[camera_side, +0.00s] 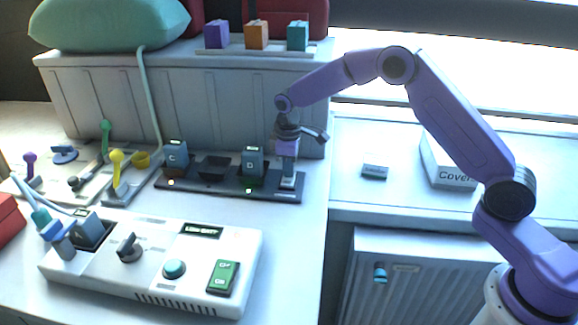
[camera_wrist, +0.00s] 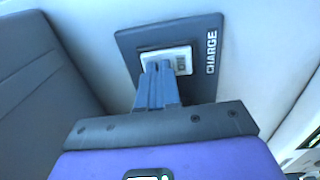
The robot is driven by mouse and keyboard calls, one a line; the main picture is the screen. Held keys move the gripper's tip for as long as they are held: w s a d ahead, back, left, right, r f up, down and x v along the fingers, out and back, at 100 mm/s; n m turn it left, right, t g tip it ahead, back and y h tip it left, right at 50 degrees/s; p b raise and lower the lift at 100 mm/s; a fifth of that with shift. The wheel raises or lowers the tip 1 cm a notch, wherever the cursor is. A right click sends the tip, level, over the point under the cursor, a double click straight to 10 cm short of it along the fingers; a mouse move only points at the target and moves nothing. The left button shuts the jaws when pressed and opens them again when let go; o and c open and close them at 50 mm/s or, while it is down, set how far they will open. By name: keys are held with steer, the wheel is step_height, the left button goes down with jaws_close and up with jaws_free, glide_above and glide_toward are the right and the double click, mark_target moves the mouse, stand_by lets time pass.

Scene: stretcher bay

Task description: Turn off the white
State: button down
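A white box (camera_side: 145,292) stands at the front left in the side view. It has a green rocker switch (camera_side: 222,277), a teal round button (camera_side: 174,269), a dark knob (camera_side: 129,247) and a small lit display (camera_side: 201,230). My gripper (camera_side: 288,172) is away from it, pointing down over the right end of a dark strip (camera_side: 225,187). In the wrist view, my gripper's fingers (camera_wrist: 157,68) are together at a small white-framed rocker or panel (camera_wrist: 182,60) on a dark plate marked CHARGE (camera_wrist: 150,38). I cannot tell whether they touch it. The fingertips partly hide it.
Blocks marked C (camera_side: 174,155) and D (camera_side: 252,162) stand on the strip, with small lights before them. Yellow, green and purple handles stand at left. A grey cabinet (camera_side: 90,100) rises behind. The counter right of the strip is mostly clear, with a Cover box (camera_side: 447,170).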

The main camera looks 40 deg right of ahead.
mark_target(289, 181)
steer(key=shift+s+a+f, duration=0.15)
steer(key=shift+s+a, duration=0.25)
steer(key=shift+s, duration=0.1)
step_height(289, 181, up, 14)
steer(key=shift+s+a, duration=0.35)
stand_by(0.5)
steer(key=shift+w+d+r, duration=0.1)
steer(key=shift+d+r, duration=0.1)
steer(key=shift+f, duration=0.1)
